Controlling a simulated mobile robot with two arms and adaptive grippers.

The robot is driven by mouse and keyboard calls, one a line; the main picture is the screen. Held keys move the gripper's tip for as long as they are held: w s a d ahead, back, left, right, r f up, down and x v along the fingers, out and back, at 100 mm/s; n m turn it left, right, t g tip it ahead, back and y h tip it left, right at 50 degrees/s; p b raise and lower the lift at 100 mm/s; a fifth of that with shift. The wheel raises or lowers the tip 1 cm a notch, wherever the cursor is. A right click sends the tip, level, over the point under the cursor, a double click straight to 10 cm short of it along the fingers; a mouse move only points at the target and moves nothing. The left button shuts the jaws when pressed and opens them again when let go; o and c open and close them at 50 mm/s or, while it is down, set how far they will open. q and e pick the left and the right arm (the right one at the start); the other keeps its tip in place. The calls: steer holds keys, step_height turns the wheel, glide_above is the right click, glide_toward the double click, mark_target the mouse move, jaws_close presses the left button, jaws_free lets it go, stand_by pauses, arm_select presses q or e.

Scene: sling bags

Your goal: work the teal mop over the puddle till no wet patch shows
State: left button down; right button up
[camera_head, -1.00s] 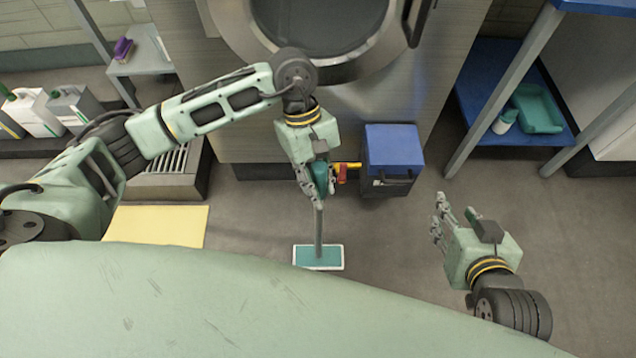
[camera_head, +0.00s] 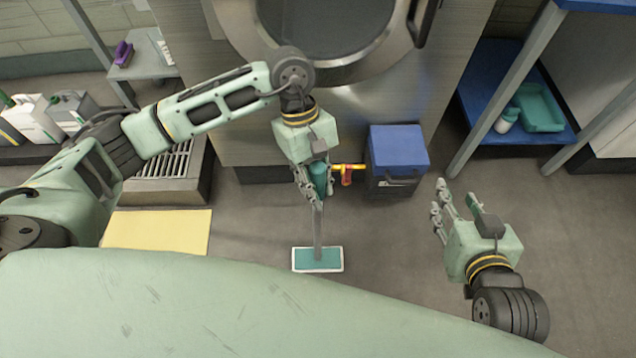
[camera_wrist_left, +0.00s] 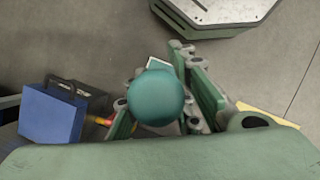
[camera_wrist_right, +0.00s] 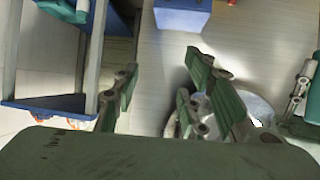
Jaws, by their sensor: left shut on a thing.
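The teal mop (camera_head: 318,259) stands with its flat, white-edged head on the grey floor, its grey pole rising nearly upright. My left gripper (camera_head: 316,192) is shut on the teal grip at the top of the pole. In the left wrist view the grip's round teal end (camera_wrist_left: 158,97) sits between the fingers and hides most of the mop below. My right gripper (camera_head: 452,200) is open and empty above the floor at the right. I cannot make out a clear puddle edge; the mop head and my body cover part of the floor.
A blue-lidded box (camera_head: 397,150) and a red-yellow valve (camera_head: 347,172) are close right of my left gripper. A steel machine (camera_head: 350,105) stands behind. A yellow mat (camera_head: 160,230) lies left, a blue-shelved rack (camera_head: 480,100) right. Floor between mop and right gripper is clear.

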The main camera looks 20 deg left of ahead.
mark_target(318, 166)
arm_select(q)
steer(key=shift+r, duration=1.1)
steer(key=shift+r+p, duration=0.8)
steer(key=shift+r, duration=0.4)
steer(key=shift+r+p, duration=0.35)
steer(key=shift+r, duration=0.85)
steer(key=shift+r+p, duration=0.3)
steer(key=shift+p, duration=0.05)
arm_select(e)
steer(key=s+d+f+g+h, duration=0.1)
steer(key=s+f+g, duration=0.3)
steer(key=s, duration=0.4)
steer(key=s+d+f+g+h, duration=0.1)
steer(key=s+d+f+g, duration=0.2)
steer(key=s, duration=0.5)
steer(key=shift+d+f+m+g+h, duration=0.3)
steer(key=shift+d+f+g, duration=0.05)
steer(key=shift+f+g, duration=0.45)
steer(key=shift+s, duration=0.1)
